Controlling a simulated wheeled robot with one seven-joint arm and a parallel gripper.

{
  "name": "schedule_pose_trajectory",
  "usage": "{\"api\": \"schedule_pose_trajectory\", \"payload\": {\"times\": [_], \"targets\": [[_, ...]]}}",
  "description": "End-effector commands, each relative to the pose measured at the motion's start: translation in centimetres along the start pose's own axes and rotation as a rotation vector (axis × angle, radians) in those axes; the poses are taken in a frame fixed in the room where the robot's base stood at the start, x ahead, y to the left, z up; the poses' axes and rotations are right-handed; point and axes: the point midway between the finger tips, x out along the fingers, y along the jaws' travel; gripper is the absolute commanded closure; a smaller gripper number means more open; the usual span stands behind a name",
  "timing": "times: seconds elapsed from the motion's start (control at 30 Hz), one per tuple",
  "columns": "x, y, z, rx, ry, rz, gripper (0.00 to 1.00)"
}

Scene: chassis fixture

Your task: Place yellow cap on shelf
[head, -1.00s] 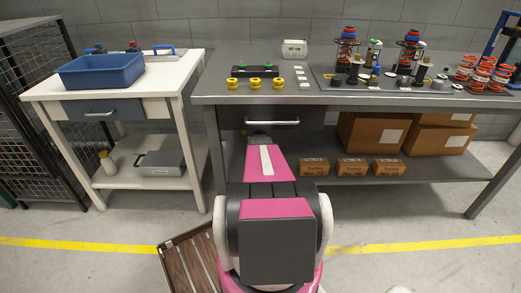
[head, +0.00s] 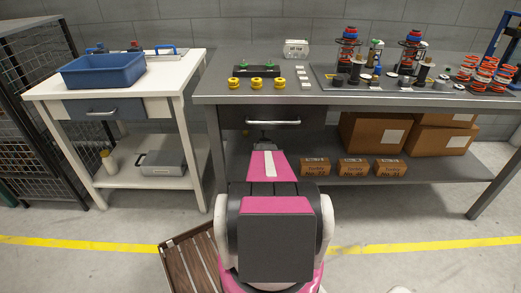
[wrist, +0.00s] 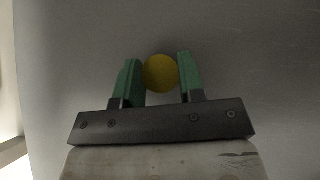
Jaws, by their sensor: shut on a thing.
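The yellow cap (wrist: 160,73) shows as a round yellow shape between the green fingers of my gripper (wrist: 159,66) in the wrist view. The fingers are shut on it from both sides. The grey lower shelf (head: 430,171) runs under the workbench. A white lower shelf (head: 128,175) is under the white table at left.
Three yellow rings (head: 256,83) sit on the grey workbench (head: 240,99) near its front edge. Cardboard boxes (head: 372,134) and small brown boxes (head: 353,167) stand on the grey shelf. A grey case (head: 162,163) and a yellow-topped bottle (head: 108,161) are on the white shelf.

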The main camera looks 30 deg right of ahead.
Motion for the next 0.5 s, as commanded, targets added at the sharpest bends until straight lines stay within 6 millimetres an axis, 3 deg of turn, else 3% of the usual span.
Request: {"api": "schedule_pose_trajectory", "payload": {"times": [0.03,0.07,0.1,0.13,0.5], "targets": [[0.15,-0.01,-0.11,0.000,0.000,0.000,0.89],[0.13,0.00,-0.10,0.000,0.000,0.000,0.57],[0.10,0.00,-0.09,0.000,0.000,0.000,0.44],[0.10,0.00,-0.08,0.000,0.000,0.000,0.38],[-0.11,0.00,0.10,0.000,0.000,0.000,0.38]]}}
